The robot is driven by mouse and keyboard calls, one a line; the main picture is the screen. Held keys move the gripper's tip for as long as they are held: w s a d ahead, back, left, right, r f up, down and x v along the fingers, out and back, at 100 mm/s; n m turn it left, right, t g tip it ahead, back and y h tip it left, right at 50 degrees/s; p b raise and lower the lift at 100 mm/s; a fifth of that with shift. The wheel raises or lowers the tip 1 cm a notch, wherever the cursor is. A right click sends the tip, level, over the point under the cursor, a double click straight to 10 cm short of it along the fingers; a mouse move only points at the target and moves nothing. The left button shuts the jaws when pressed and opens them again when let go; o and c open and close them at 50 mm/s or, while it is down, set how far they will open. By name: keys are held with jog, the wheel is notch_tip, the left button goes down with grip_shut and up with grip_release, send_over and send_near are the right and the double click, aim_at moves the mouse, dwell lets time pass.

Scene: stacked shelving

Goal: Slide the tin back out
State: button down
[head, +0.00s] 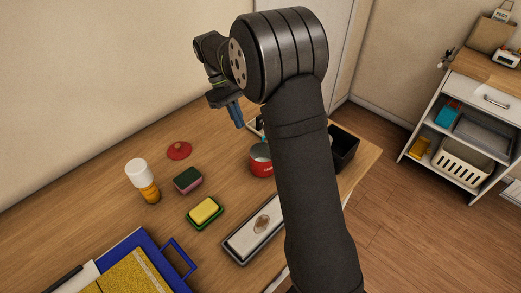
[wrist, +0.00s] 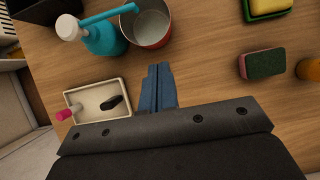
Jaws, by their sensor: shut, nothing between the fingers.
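The tin looks to be the open red container (head: 261,162) on the wooden table, partly covered by my arm in the head view. In the wrist view the tin (wrist: 147,24) shows a red outside and a pale, empty-looking inside, and it stands upright just beyond the fingertips. My gripper (head: 238,115) hangs above the table with its blue fingers pointing down. In the wrist view my gripper (wrist: 160,68) has its fingers together with nothing between them. The fingertips appear apart from the tin, though their height above the table is hard to tell.
A teal bottle (wrist: 102,38) stands right beside the tin. A cream tray (wrist: 85,97) holds a dark item and a pink one. A sponge (head: 188,180), a yellow block in a green dish (head: 218,217), a red lid (head: 179,150) and an orange bottle (head: 149,192) stand left of the tin.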

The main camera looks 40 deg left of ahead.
notch_tip(320, 180, down, 4)
jog(key=s+a+h, duration=0.1)
jog(key=a+h, duration=0.1)
jog(key=d, duration=0.4)
jog(key=d+f, duration=0.1)
jog(key=d, duration=0.3)
jog(key=d+f, duration=0.1)
jog(key=d, duration=0.3)
jog(key=shift+s+d, duration=0.1)
jog(key=shift+d, duration=0.05)
jog(key=shift+y, duration=0.3)
jog(key=a, duration=1.4)
jog(key=shift+a, duration=0.3)
jog(key=shift+f, duration=0.1)
